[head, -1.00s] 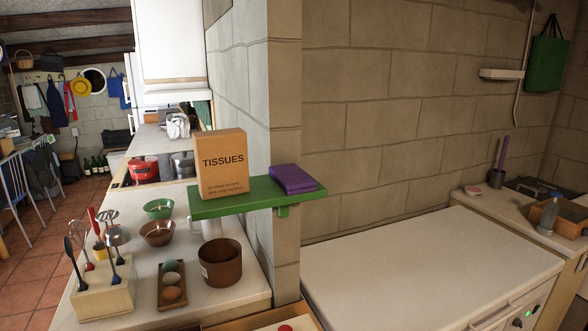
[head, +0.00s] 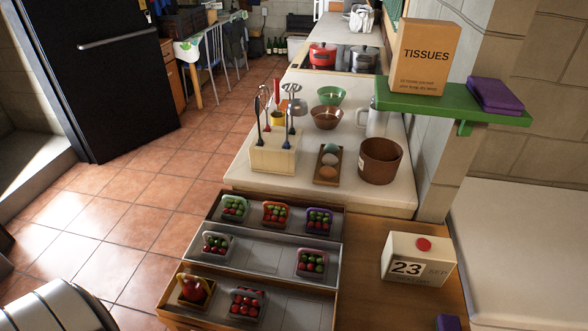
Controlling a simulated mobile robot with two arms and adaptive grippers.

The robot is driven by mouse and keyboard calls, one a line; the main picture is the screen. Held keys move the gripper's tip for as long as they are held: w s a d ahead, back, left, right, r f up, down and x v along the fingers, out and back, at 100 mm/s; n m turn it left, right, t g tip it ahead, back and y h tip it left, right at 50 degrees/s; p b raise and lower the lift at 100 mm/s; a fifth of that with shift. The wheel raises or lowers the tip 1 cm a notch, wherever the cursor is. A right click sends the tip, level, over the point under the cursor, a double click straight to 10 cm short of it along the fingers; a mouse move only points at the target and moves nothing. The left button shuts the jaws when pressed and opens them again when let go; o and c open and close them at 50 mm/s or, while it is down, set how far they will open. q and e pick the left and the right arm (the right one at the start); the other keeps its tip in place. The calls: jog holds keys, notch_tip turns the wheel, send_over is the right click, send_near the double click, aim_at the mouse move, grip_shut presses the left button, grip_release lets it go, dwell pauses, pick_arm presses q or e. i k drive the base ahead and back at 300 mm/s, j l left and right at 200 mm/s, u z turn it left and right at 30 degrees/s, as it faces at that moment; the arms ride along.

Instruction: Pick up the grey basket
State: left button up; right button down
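Several small handled baskets with red and green round contents stand on a stepped rack (head: 275,252) at the lower middle of the head view. A pale grey-looking basket (head: 215,243) is at the left of the middle step. Another greyish basket (head: 247,302) is on the front step, right of a yellow-brown basket (head: 195,290). I cannot tell for sure which of the two is the grey one. Green, orange and purple baskets stand on the back step, and a pinkish one (head: 311,263) is at the right of the middle step. Neither gripper is in view.
The rack stands beside a wooden top with a calendar block (head: 418,258). Behind it is a white counter (head: 235,178) with a utensil holder, bowls, an egg tray and a brown pot (head: 380,160). A green shelf (head: 450,105) juts out at right. Tiled floor at left is clear.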

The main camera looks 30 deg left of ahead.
aim_at(247, 304)
jog(key=j+u, duration=0.1)
jog(key=u, duration=0.3)
jog(key=j+u, duration=0.1)
jog(key=u, duration=0.25)
jog(key=j+u, duration=0.1)
jog(key=u, duration=0.3)
